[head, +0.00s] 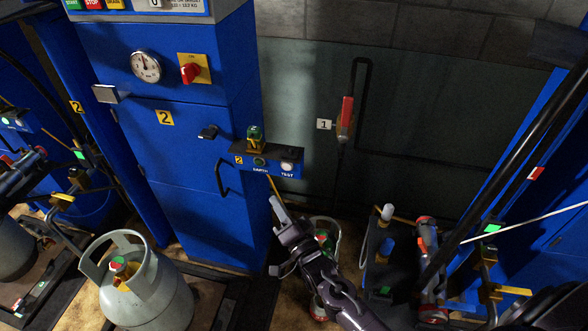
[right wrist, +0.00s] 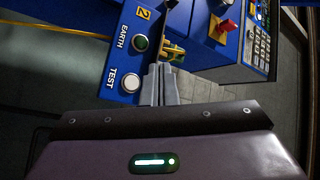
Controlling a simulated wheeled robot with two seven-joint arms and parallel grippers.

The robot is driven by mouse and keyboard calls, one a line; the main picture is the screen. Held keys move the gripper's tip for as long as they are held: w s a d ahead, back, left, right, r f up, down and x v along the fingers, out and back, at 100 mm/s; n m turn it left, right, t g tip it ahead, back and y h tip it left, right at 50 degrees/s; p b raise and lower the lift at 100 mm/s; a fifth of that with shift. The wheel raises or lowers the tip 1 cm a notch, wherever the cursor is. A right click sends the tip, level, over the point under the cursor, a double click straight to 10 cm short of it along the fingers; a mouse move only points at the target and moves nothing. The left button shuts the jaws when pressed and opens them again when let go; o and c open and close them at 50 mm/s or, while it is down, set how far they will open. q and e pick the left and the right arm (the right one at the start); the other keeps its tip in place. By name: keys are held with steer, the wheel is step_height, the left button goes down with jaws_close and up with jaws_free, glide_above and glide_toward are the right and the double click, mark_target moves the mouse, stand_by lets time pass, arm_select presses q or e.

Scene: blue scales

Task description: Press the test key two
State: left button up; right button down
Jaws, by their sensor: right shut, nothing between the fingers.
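The blue test box of station two (head: 270,172) juts from the blue scale column, with a yellow "2" label. Its white TEST key (head: 288,166) is at the right end, beside the green EARTH lamp (head: 259,161). In the right wrist view the white key (right wrist: 131,83) and green lamp (right wrist: 140,43) are both clear. My right gripper (head: 276,200) is shut and empty, below the box in the head view. In the right wrist view its fingertips (right wrist: 160,67) overlap the box's edge beside the key, not covering it. Contact cannot be told. My left gripper is not in view.
A yellow-green clamp (head: 255,138) sits on the box. The column bears a gauge (head: 145,66) and a red switch (head: 190,72). A grey gas cylinder (head: 140,285) stands at lower left. A red-handled valve (head: 346,118) is on the wall behind.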

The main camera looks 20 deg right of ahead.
mark_target(287, 166)
steer(key=shift+r, duration=0.3)
steer(key=shift+w, duration=0.1)
steer(key=w+d+b, duration=0.3)
steer(key=w+d, duration=0.2)
steer(key=w, duration=0.2)
steer(key=shift+b, duration=0.35)
steer(key=shift+w, duration=0.2)
stand_by(1.8)
steer(key=shift+w+d, duration=0.2)
steer(key=shift+w, duration=0.05)
